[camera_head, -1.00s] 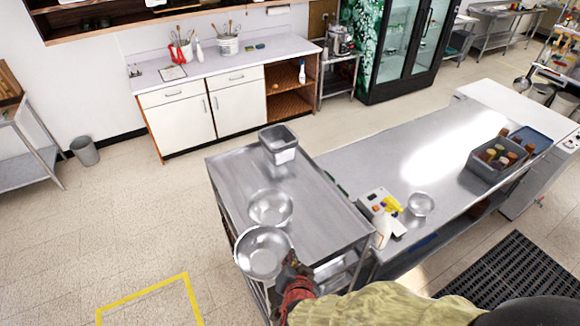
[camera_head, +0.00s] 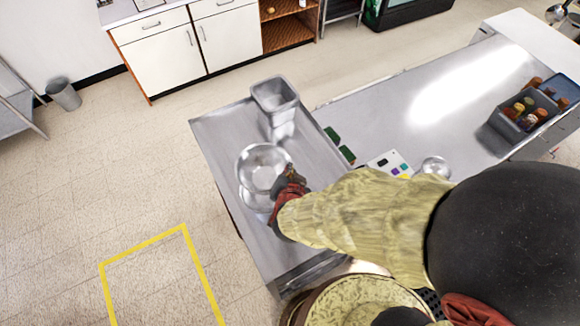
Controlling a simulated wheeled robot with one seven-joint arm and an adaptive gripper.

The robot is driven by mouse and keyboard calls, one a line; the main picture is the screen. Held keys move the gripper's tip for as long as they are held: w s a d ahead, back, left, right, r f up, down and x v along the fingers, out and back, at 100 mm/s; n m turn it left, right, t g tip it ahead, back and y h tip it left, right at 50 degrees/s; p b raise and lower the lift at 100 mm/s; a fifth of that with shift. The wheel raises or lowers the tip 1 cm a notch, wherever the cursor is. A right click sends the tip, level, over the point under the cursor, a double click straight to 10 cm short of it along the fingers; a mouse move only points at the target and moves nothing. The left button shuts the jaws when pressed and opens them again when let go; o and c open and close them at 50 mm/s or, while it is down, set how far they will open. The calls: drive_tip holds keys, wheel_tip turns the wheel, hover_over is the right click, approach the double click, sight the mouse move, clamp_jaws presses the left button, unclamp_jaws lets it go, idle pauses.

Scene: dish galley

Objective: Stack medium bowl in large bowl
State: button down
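A shiny steel bowl, apparently the medium bowl (camera_head: 262,166), is above the steel cart top with my gripper (camera_head: 288,184) at its right rim. The fingers are small and dark against the rim but look shut on it. Just below, a second round steel edge shows, apparently the large bowl (camera_head: 254,203), mostly hidden by the upper bowl and my gripper. The two overlap in the picture; I cannot tell whether they touch or how level the upper bowl is.
A deep steel pan (camera_head: 275,94) stands at the cart's far end. The cart top (camera_head: 222,128) is bare to the left. My arm hides the cart's near right.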

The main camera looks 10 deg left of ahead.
drive_tip(key=shift+a+f+b, duration=0.1)
drive_tip(key=shift+f+b, duration=4.2)
drive_tip(key=shift+f, duration=0.65)
drive_tip(key=c, duration=2.4)
unclamp_jaws()
drive_tip(key=o, duration=0.4)
drive_tip(key=shift+c, duration=0.2)
drive_tip(key=shift+o, duration=0.4)
drive_tip(key=v, duration=1.2)
